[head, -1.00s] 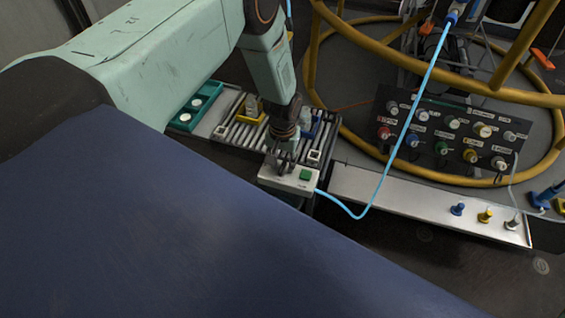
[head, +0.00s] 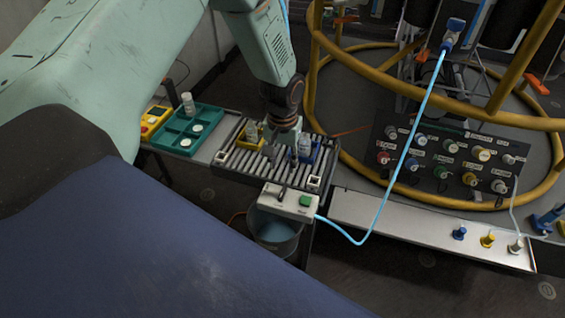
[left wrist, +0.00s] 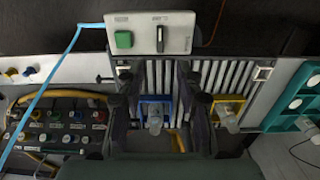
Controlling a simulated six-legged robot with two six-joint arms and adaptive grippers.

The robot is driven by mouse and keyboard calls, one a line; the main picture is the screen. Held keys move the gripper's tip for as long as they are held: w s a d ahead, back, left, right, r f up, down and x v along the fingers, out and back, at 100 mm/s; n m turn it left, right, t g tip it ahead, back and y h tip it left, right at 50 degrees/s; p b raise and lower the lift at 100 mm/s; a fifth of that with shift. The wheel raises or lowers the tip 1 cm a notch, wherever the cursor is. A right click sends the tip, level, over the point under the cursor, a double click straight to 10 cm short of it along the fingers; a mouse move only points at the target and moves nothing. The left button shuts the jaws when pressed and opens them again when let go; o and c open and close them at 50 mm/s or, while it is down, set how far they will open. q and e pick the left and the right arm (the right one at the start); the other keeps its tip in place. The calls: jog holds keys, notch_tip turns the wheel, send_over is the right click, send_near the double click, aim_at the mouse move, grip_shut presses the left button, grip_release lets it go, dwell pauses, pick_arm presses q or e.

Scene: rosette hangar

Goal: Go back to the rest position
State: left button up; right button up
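My left gripper (head: 284,154) hangs over the roller conveyor (head: 240,163), behind the control box. In the left wrist view its two dark fingers stand apart with nothing gripped between them (left wrist: 158,88). The pale control box (head: 288,203) sits at the conveyor's front edge, with a green button and a dark switch lever. It also shows in the left wrist view (left wrist: 150,33), beyond the fingertips and apart from them. A blue holder (left wrist: 156,99) with a pale fitting lies below, between the fingers in the picture. My right gripper is in neither view.
A light blue cable (head: 408,135) runs from the control box up to a blue plug. A teal tray (head: 187,128) and a yellow holder (head: 247,138) stand left of my gripper. Yellow rails (head: 440,95) circle a connector panel (head: 450,160) at right. A bucket (head: 275,235) stands below.

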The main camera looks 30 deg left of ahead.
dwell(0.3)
pick_arm(q)
jog(key=s+d+f+m+t, duration=0.1)
jog(key=s+d+f+t, duration=0.2)
jog(key=s+d+f, duration=0.4)
jog(key=s+f+m+g+b, duration=0.1)
jog(key=s+f+g+b, duration=0.1)
jog(key=s, duration=2.2)
jog(key=shift+f+g, duration=0.45)
jog(key=shift+g, duration=0.05)
jog(key=shift+a, duration=0.15)
jog(key=shift+o, duration=0.2)
